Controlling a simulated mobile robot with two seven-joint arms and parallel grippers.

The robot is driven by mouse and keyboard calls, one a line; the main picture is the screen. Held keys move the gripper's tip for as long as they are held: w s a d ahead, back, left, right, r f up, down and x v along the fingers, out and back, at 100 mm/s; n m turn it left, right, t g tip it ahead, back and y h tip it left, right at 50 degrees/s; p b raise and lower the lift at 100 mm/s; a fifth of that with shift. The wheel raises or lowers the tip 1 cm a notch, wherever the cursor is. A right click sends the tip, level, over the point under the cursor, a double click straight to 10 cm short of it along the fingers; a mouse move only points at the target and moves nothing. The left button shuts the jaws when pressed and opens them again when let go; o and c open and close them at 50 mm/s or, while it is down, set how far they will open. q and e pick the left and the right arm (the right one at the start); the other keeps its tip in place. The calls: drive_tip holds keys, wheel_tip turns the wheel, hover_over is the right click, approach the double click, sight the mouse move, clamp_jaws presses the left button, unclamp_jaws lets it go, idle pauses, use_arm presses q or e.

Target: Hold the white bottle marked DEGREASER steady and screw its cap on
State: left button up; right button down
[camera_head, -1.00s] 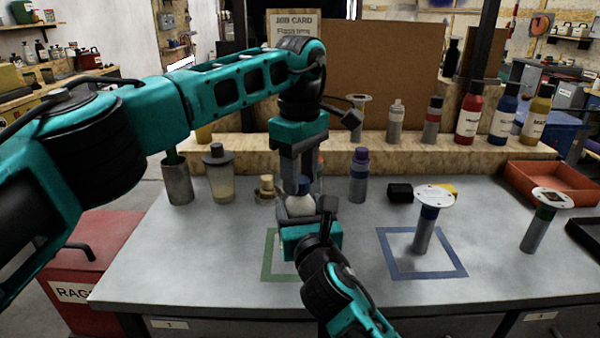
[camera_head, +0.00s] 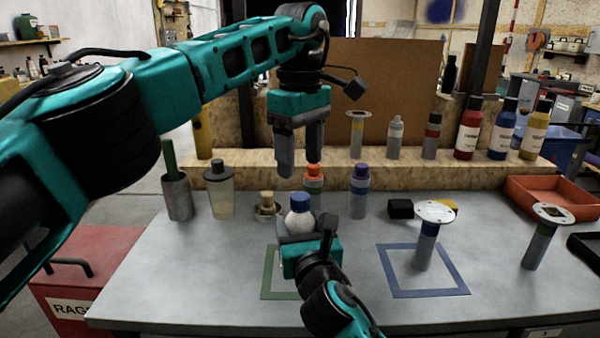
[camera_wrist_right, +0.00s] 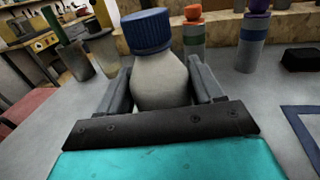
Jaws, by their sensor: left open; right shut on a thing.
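The white bottle (camera_head: 299,222) stands upright in the green outlined square, with a blue cap (camera_head: 300,201) on its top. In the right wrist view the bottle (camera_wrist_right: 160,84) fills the space between my right fingers, and the ribbed blue cap (camera_wrist_right: 147,30) sits over its neck. Its marking is not visible. My right gripper (camera_head: 306,232) is shut on the bottle's body from the front. My left gripper (camera_head: 300,158) is open and empty above the cap, clear of it, fingers pointing down. I cannot tell how tight the cap is.
An orange-capped bottle (camera_head: 313,185) and a purple-capped bottle (camera_head: 359,190) stand close behind. A disc-topped cylinder (camera_head: 424,248) stands in the blue square (camera_head: 456,291). A red tray (camera_head: 553,200) is at the right. A translucent bottle (camera_head: 220,192) stands at the left.

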use_arm(q)
drive_tip(key=shift+r, duration=0.35)
use_arm(e)
drive_tip(key=shift+c, duration=0.4)
unclamp_jaws()
use_arm(q)
drive_tip(key=shift+r+p, duration=0.75)
use_arm(e)
drive_tip(key=v, duration=1.3)
